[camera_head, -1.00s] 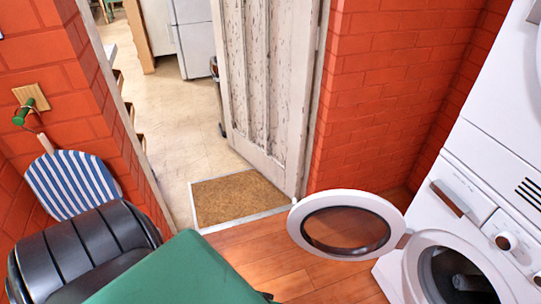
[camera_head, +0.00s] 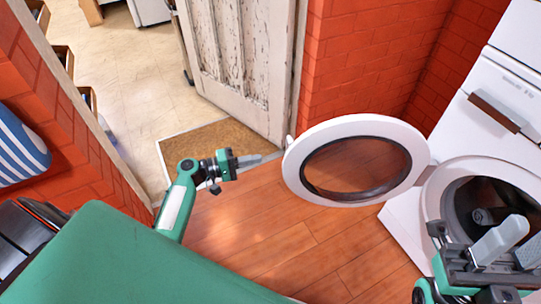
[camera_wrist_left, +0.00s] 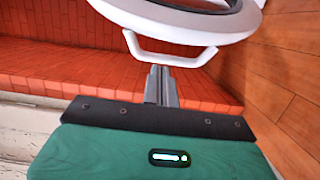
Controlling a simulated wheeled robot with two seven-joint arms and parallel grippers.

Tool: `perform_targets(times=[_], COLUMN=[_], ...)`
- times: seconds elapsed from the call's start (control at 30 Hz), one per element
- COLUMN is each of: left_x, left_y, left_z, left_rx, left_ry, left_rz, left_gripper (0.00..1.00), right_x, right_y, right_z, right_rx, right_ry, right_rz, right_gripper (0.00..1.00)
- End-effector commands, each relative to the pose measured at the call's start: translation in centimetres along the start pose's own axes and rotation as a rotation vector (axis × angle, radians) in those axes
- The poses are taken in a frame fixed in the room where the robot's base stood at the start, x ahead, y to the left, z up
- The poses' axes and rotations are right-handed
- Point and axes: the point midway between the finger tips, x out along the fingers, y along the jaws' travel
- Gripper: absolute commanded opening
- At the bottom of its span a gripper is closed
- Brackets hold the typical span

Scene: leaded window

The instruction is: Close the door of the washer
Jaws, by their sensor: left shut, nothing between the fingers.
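The washer (camera_head: 404,222) is white and stands at the right in the head view. Its round door (camera_head: 357,166), a white ring with dark glass, stands wide open to the left of the dark drum opening (camera_head: 492,208). My left gripper (camera_head: 276,156) is shut and empty, its tips close to the door's free left edge. In the left wrist view the shut fingers (camera_wrist_left: 160,72) point at the white door handle (camera_wrist_left: 168,55); I cannot tell whether they touch it. My right gripper (camera_head: 513,246) is open and empty in front of the drum opening.
A peeling white room door (camera_head: 240,60) and a brown doormat (camera_head: 208,148) are behind the left gripper. Red brick walls (camera_head: 350,60) stand behind the washer door and at the left. The wooden floor (camera_head: 290,235) below the washer door is clear.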

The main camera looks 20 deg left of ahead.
Motion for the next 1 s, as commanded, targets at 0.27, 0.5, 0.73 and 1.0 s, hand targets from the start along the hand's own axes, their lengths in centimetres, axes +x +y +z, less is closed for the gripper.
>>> perform_targets(times=[0.27,0.5,0.73,1.0], left_x=[3.5,7.7,9.7,9.9], left_y=[0.2,0.1,0.2,0.2], left_z=[0.0,0.0,0.0,0.0], left_rx=[0.0,0.0,-0.001,0.0], left_ry=[-0.004,-0.001,-0.001,-0.001], left_rz=[0.01,0.008,0.006,0.005], left_gripper=[0.0,0.0,0.0,0.0], right_x=[0.1,0.3,0.5,0.6], right_y=[0.0,0.0,0.0,0.0], right_z=[-0.3,-0.4,-0.5,-0.6], right_rx=[-0.001,-0.002,-0.002,-0.002], right_ry=[0.026,0.05,0.062,0.063], right_rz=[-0.004,-0.008,-0.01,-0.01], right_gripper=[0.36,0.36,0.36,0.36])
